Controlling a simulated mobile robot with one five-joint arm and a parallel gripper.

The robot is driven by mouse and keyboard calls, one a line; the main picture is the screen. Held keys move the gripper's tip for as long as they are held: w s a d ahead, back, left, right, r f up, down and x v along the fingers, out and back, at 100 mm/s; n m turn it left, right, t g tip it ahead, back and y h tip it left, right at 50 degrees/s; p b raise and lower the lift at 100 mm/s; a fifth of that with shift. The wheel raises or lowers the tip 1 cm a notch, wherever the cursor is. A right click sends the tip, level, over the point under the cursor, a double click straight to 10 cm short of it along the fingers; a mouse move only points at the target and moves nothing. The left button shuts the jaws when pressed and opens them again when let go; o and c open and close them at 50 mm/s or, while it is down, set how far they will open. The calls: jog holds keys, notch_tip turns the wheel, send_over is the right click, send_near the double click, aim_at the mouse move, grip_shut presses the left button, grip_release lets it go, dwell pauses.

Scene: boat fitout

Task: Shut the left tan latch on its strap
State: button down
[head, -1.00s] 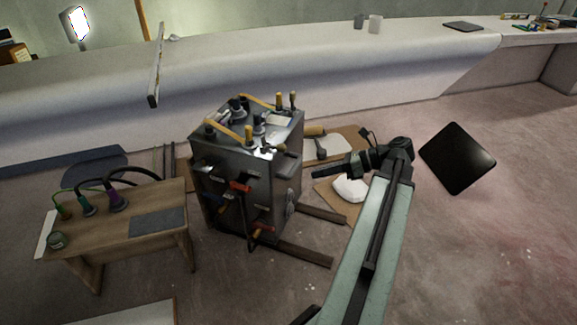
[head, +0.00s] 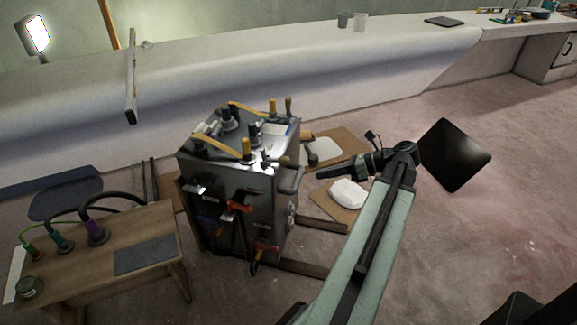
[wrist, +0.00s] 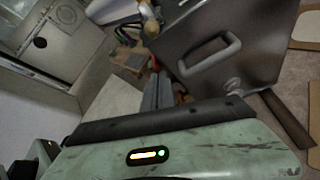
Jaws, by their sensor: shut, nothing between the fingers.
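A dark metal box (head: 212,180) stands left of my arm in the head view. On its top is a tan strap (head: 223,144) at the near left, with an upright tan-tipped latch (head: 246,147) at its right end. A second tan strap (head: 245,107) lies at the back, with upright tan pieces (head: 274,105) by it. Whether the latch is open or shut is too small to tell. My gripper (head: 322,174) is shut and empty, right of the box and apart from it. In the wrist view my gripper (wrist: 157,92) points past the box's side handle (wrist: 210,55).
A wooden bench (head: 75,267) with hoses stands left of the box. Wooden rails (head: 290,267) extend from the box's base. A long pale hull (head: 300,70) runs behind.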

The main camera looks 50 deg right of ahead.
jog(key=shift+w, duration=0.15)
jog(key=b+x, duration=0.5)
jog(key=x, duration=0.6)
jog(key=r+p, duration=0.2)
jog(key=d+r+p, duration=0.1)
jog(key=r+p, duration=0.1)
jog(key=shift+w+d+p, duration=0.1)
jog(key=shift+w+p, duration=0.1)
jog(key=shift+p, duration=0.15)
